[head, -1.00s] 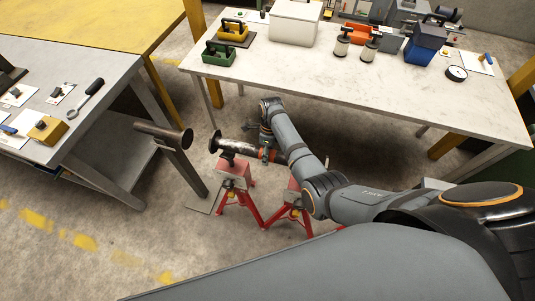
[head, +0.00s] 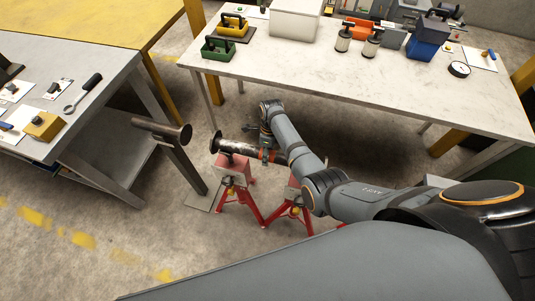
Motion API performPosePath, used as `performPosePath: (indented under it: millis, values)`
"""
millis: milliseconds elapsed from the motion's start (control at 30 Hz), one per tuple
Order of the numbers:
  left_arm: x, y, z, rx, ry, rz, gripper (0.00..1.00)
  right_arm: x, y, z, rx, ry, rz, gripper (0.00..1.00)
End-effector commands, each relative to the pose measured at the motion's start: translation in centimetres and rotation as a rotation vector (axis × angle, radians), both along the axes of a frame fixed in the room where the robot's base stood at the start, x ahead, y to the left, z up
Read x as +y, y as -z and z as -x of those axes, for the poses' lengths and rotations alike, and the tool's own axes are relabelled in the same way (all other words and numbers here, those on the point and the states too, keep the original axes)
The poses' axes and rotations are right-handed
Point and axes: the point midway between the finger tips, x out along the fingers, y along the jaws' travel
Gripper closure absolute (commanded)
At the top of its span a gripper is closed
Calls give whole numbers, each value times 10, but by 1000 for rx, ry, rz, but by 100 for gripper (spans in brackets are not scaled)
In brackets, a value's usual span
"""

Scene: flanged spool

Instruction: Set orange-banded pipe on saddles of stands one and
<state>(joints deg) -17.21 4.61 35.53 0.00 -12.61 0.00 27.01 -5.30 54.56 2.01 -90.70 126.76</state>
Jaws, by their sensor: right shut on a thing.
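The dark flanged pipe with an orange band (head: 240,150) lies across the red stands in the middle of the head view. Its flanged left end is over the left red stand (head: 236,180); whether it touches the saddle I cannot tell. A second red stand (head: 292,202) is partly hidden behind my right arm. My right gripper (head: 265,150) is shut on the pipe near the orange band. The pipe's right end is hidden by my arm. My left gripper is not in view.
A grey table (head: 105,65) with tools is at left. A white-topped table (head: 330,75) with boxes and spools is behind. Bare floor lies in front of the stands.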

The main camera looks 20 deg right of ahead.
Motion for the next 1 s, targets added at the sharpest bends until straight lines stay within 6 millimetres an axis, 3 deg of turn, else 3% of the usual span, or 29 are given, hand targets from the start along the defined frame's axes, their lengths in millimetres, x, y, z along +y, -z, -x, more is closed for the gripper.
performPosePath:
  millis: [333, 367, 533, 833, 1000]
  values:
    - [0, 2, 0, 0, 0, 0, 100, 0, 1, -2, -4, 1, -1, 100]
    - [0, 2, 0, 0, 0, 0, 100, 0, 1, -2, -4, 1, -1, 53]
    - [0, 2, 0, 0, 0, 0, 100, 0, 2, -1, -3, 0, -1, 30]
    - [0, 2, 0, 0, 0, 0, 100, 0, 4, 1, 3, 0, 1, 30]
    - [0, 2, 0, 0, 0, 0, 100, -2, -17, -4, -4, 0, 0, 30]
